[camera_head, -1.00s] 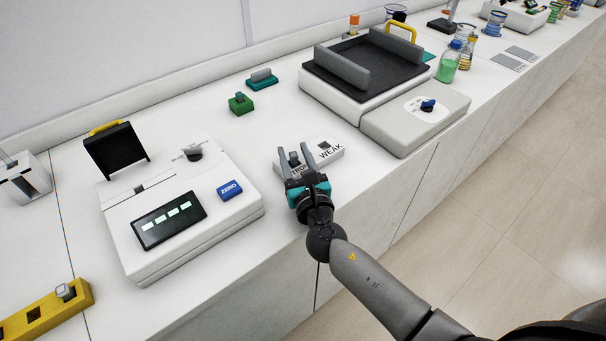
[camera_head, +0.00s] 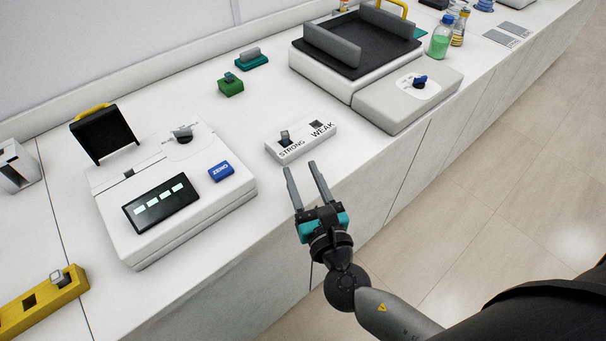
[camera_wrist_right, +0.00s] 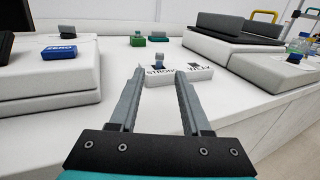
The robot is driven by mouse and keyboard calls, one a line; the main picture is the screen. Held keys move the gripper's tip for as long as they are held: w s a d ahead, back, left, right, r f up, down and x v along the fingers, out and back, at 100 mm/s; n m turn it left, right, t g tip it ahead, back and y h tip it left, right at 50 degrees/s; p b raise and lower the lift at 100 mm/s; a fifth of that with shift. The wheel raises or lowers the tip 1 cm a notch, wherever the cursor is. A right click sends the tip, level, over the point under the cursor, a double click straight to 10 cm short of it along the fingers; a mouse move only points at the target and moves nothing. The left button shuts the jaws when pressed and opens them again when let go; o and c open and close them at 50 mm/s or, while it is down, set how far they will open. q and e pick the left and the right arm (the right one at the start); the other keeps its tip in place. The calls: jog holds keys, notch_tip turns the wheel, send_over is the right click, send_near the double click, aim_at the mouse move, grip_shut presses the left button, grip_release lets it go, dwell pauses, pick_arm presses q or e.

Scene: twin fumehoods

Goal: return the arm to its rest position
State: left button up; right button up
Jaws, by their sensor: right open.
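My right gripper (camera_head: 305,187) is open and empty. In the head view it is in front of the bench edge, with its fingers pointing toward the white STRONG/WEAK switch box (camera_head: 301,139). The box stands on the bench beyond the fingertips, apart from them. In the right wrist view the two fingers (camera_wrist_right: 158,98) are spread, with nothing between them, and the switch box (camera_wrist_right: 178,72) shows past their tips. My left gripper is in neither view.
A white device with a blue ZERO button (camera_head: 221,171) stands on the bench at left. A shaker with a dark tray (camera_head: 350,66) stands at the back right. Green (camera_head: 231,87) and teal (camera_head: 251,60) blocks lie behind. A yellow block (camera_head: 40,303) is front left. Floor at right is clear.

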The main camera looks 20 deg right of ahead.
dwell(0.3)
jog(key=s+d+f+m+g+h, duration=0.25)
jog(key=d+m+g, duration=0.2)
jog(key=m, duration=0.55)
jog(key=s+d+f+m+g+h, duration=0.1)
jog(key=s+d+m+g+h, duration=0.3)
jog(key=m, duration=0.7)
jog(key=s+a+f+m+g+y, duration=0.2)
jog(key=s+a+m+g+y, duration=0.15)
jog(key=s+m, duration=0.2)
jog(key=s+a+f+m+g+y, duration=0.2)
jog(key=s+m+y, duration=0.25)
jog(key=m, duration=0.25)
jog(key=s+f+g, duration=0.2)
jog(key=s+f, duration=0.1)
jog(key=f, duration=2)
jog(key=s+d+f+g, duration=0.1)
jog(key=s+d+f, duration=0.1)
jog(key=s+f, duration=1.1)
jog(key=shift+s, duration=0.9)
